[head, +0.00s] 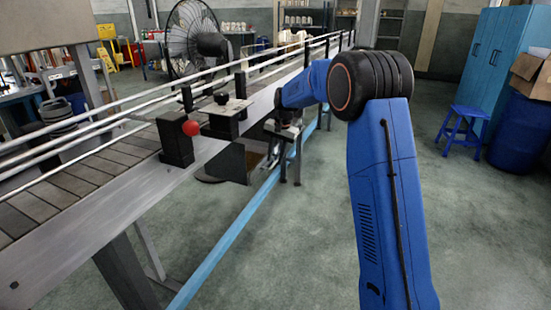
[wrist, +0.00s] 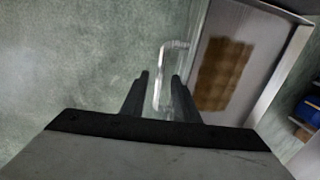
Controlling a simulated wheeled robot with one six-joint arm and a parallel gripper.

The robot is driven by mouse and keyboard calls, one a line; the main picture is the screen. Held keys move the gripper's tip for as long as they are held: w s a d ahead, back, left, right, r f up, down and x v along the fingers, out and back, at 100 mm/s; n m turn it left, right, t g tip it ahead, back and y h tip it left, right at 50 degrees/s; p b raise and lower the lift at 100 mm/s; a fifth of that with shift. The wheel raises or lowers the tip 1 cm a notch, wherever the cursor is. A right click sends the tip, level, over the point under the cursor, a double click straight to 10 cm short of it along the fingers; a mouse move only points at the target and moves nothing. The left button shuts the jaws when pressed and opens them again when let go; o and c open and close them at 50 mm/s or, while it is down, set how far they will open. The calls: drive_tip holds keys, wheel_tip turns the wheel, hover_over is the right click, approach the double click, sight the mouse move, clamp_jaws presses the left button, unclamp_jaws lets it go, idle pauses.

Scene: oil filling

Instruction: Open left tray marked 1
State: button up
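My gripper (wrist: 160,82) is open in the wrist view, its two dark fingers apart. A pale, see-through looped handle (wrist: 161,72) shows between and beyond the fingertips; I cannot tell whether a finger touches it. To its right is a light grey panel (wrist: 232,25) with a brown, grid-like patch (wrist: 222,74). I cannot tell whether this is the left tray, and no mark 1 is readable. In the head view my gripper (head: 290,178) is small, beside the conveyor's lower side and near a dark box-like part (head: 240,160).
The conveyor (head: 100,195) with rails runs along the left. A block with a red knob (head: 190,128) sticks out from its side. A blue stool (head: 464,130), a blue barrel (head: 518,130) and blue lockers (head: 500,60) stand at right. The floor (head: 320,240) beside the conveyor is clear.

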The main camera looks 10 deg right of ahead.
drive_tip(key=shift+f, duration=0.25)
clamp_jaws()
drive_tip(key=s+d, duration=0.7)
drive_tip(key=d, duration=0.2)
drive_tip(key=s+d, duration=0.7)
drive_tip(key=d, duration=0.3)
drive_tip(key=shift+d, duration=0.3)
drive_tip(key=shift+s+r, duration=0.1)
unclamp_jaws()
